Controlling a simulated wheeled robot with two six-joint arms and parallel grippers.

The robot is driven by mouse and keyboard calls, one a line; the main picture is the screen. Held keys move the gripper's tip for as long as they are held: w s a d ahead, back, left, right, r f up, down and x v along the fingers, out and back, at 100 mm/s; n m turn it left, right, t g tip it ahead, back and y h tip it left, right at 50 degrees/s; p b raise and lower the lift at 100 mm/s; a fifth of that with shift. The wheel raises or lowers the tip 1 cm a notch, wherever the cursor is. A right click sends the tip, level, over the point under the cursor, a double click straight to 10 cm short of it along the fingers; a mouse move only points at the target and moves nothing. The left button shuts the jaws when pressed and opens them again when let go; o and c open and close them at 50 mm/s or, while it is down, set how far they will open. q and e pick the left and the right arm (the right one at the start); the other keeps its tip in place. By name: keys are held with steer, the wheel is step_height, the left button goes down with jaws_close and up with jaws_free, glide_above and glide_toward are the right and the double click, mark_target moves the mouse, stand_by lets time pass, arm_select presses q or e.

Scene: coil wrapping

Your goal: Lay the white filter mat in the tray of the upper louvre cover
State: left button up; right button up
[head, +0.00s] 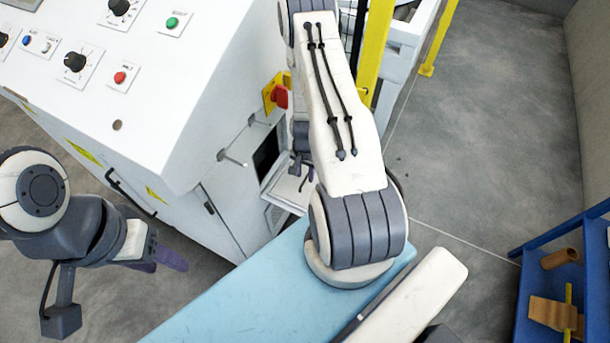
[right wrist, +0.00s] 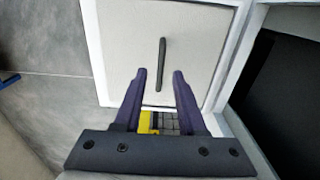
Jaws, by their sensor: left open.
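In the right wrist view, a flat off-white panel, which looks like the filter mat (right wrist: 200,45), lies within a white frame, apparently the tray of the louvre cover (right wrist: 96,45). A dark bar (right wrist: 161,65) stands out on its middle. My right gripper (right wrist: 160,74) is open, its purple fingertips either side of the bar's lower part with gaps; I cannot tell the height between them. In the head view the folded-out upper cover (head: 288,186) shows small on the cabinet's side, with my right gripper (head: 300,165) over it. My left gripper (head: 166,260) is open and empty, left of the blue-topped surface.
The white cabinet (head: 190,90) with knobs and buttons stands at the left. A red and yellow switch (head: 275,95) is close to my right arm. A pale blue surface (head: 250,300) lies in front. Yellow posts (head: 375,50) and a blue rack (head: 530,290) stand at the right.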

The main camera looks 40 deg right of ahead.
mark_target(305, 179)
step_height(305, 179, up, 10)
steer(key=p, duration=0.7)
steer(key=shift+r+p, duration=0.15)
steer(key=shift+p, duration=0.15)
steer(key=shift+a, duration=0.1)
